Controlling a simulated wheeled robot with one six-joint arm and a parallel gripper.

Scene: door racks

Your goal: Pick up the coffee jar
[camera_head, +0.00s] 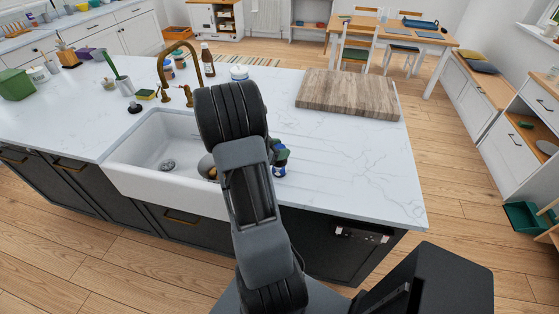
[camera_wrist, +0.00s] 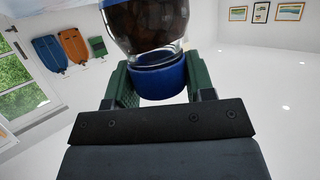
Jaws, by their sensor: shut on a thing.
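The coffee jar is clear glass with dark brown contents (camera_wrist: 145,22) and a blue lid (camera_wrist: 160,82). In the wrist view its upper part is cut off by the frame edge. My gripper (camera_wrist: 157,85) is shut on the jar, with its green finger pads on both sides of the blue lid. In the head view my arm hides most of the gripper and jar. A small blue and white part shows beside my arm, right of the sink. I cannot tell there whether the jar touches the counter.
A white sink (camera_head: 150,160) with a brass tap (camera_head: 178,75) lies left of my arm. A wooden cutting board (camera_head: 348,93) lies at the counter's right back. A brown bottle (camera_head: 207,60) and a white-lidded jar (camera_head: 239,73) stand behind. The right front counter is clear.

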